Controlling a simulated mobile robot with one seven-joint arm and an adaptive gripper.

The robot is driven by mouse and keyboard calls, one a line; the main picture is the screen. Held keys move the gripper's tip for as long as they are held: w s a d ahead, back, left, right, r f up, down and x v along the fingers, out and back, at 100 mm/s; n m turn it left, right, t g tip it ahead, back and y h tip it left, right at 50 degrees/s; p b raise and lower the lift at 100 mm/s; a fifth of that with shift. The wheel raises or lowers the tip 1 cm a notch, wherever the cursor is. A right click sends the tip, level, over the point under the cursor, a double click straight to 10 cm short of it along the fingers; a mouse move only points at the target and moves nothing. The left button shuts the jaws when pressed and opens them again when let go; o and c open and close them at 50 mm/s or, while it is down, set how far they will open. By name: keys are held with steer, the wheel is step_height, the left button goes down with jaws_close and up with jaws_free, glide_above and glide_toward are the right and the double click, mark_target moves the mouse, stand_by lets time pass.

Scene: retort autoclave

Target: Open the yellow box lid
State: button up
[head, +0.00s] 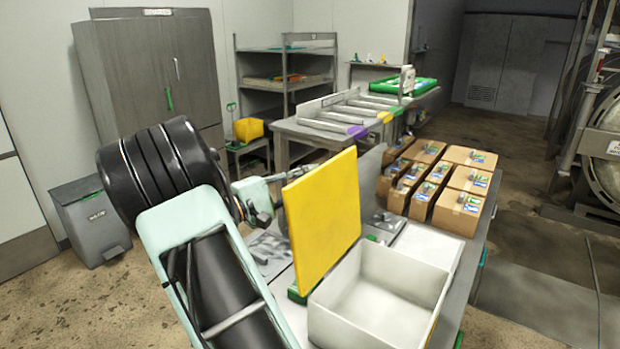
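The yellow lid (325,218) stands nearly upright at the left side of an open white box (436,303) on the grey table. The box's inside shows and looks empty. My gripper (274,208) is at the lid's left edge, at about mid-height. Its fingertips are small and partly hidden by the lid, so I cannot tell whether they touch it or how far apart they are. My arm reaches in from the lower left.
Several brown cartons (467,180) stand on the table behind the box. A roller conveyor table (300,134) is farther back. A grey bin (92,225) stands on the floor at left. The floor at lower right is mostly clear.

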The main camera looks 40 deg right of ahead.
steer(key=shift+o, duration=0.7)
steer(key=w+a+f, duration=0.1)
steer(key=a, duration=1.1)
steer(key=shift+f, duration=0.25)
steer(key=shift+d, duration=0.15)
